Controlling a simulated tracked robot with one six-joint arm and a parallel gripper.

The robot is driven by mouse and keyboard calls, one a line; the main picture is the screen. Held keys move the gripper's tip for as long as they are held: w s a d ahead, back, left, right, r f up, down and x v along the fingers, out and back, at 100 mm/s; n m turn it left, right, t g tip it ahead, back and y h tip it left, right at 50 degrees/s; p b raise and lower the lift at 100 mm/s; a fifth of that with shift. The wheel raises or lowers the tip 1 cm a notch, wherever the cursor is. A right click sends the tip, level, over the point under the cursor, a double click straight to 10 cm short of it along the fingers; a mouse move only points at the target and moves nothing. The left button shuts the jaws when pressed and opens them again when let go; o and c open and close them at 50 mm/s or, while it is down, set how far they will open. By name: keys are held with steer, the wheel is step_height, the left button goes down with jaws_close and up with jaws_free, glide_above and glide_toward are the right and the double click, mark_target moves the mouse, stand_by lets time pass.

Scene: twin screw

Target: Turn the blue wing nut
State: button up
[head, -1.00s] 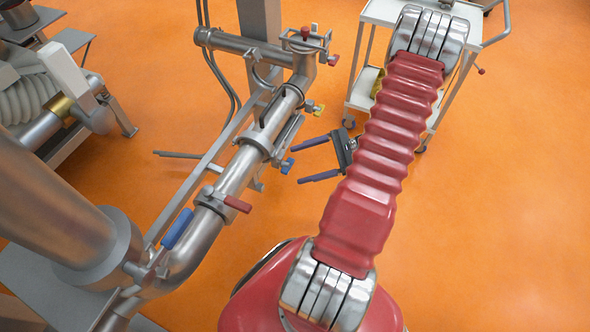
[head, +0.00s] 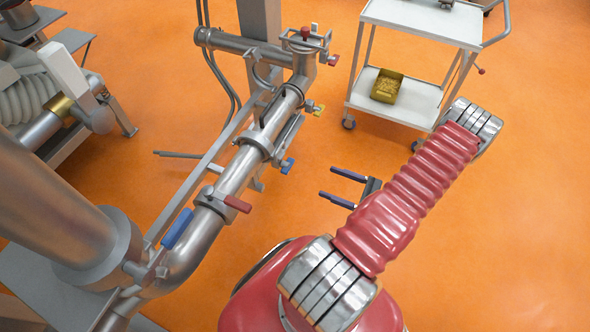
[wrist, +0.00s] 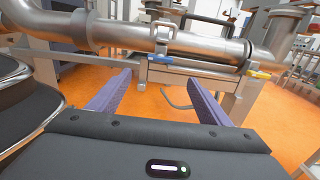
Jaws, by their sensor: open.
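The blue wing nut (head: 287,165) sits on a clamp on the right side of the slanting steel pipe (head: 236,172) in the head view. In the wrist view the blue wing nut (wrist: 161,59) shows beyond and above my fingertips, roughly centred between them. My gripper (head: 327,181) is open and empty, with blue-purple fingers pointing left toward the pipe. A gap of orange floor shows between its fingertips and the nut. Both fingers also show wide apart in the wrist view (wrist: 157,82). Nothing hides the nut.
A yellow wing nut (head: 318,109) sits farther up the same pipe. A red handle (head: 237,204) and a blue handle (head: 177,228) are lower on it. A white trolley (head: 425,22) with a yellow-brown box (head: 386,86) stands behind.

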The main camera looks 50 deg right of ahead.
mark_target(287, 165)
steer(key=x, duration=1.4)
steer(key=shift+s, duration=0.1)
stand_by(0.3)
steer(key=c, duration=1)
steer(key=shift+a, duration=0.1)
steer(key=shift+c, duration=0.2)
